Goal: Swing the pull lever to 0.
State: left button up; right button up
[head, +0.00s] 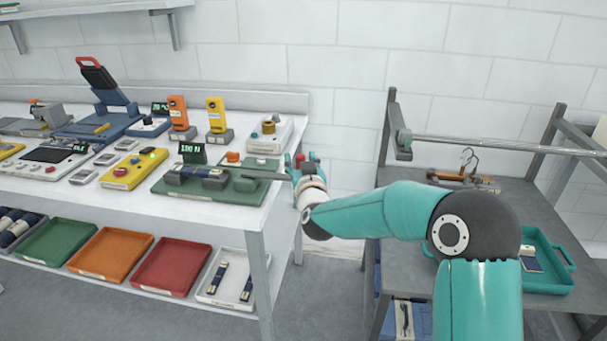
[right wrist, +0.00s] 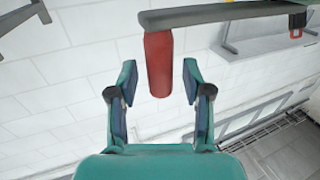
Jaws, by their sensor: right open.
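The pull lever is a grey bar (head: 264,175) that reaches right from a green bench fixture (head: 172,187) past the table's right edge. A red handle (right wrist: 158,65) sticks out from the bar (right wrist: 215,14) in the right wrist view. My right gripper (head: 301,160) is at the lever's outer end. In the right wrist view it (right wrist: 160,82) is open, with one finger on each side of the red handle and a visible gap at both sides. In the head view the fingers partly hide the handle. My left gripper is not in view.
A small display (head: 192,153) stands behind the fixture. A yellow device (head: 133,169) sits to its left, and a white box (head: 269,135) behind it. Trays, such as a red one (head: 172,266), fill the lower shelf. A grey table with a rail (head: 490,144) stands at right.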

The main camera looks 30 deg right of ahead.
jog(key=v, duration=1.1)
jog(key=shift+s, duration=0.2)
jog(key=s+a+f+n+g+y+p, duration=0.1)
jog(key=s+a+f+g+y+p, duration=0.15)
jog(key=f, duration=0.55)
jog(key=s+a+f+n+g+y+p, duration=0.1)
jog(key=a+f+g, duration=0.15)
jog(key=f, duration=0.55)
jog(key=s+a+f+n+g+y+p, duration=0.1)
jog(key=s+a+f+g+y+p, duration=0.15)
jog(key=f, duration=0.65)
jog(key=s+a+f+g+y, duration=0.1)
jog(key=s+a+f+g, duration=0.2)
jog(key=s, duration=0.4)
jog(key=s+a+f+g+y, duration=0.1)
jog(key=s+a+f+g, duration=0.2)
jog(key=s, duration=0.4)
jog(key=s+a+f+m+g+y+p, duration=0.1)
jog(key=s+a+f+g+y, duration=0.1)
jog(key=s+a+f, duration=0.3)
jog(key=shift+s+a+f+g, duration=0.35)
jog(key=shift+s+a+g, duration=0.1)
jog(key=shift+s, duration=0.75)
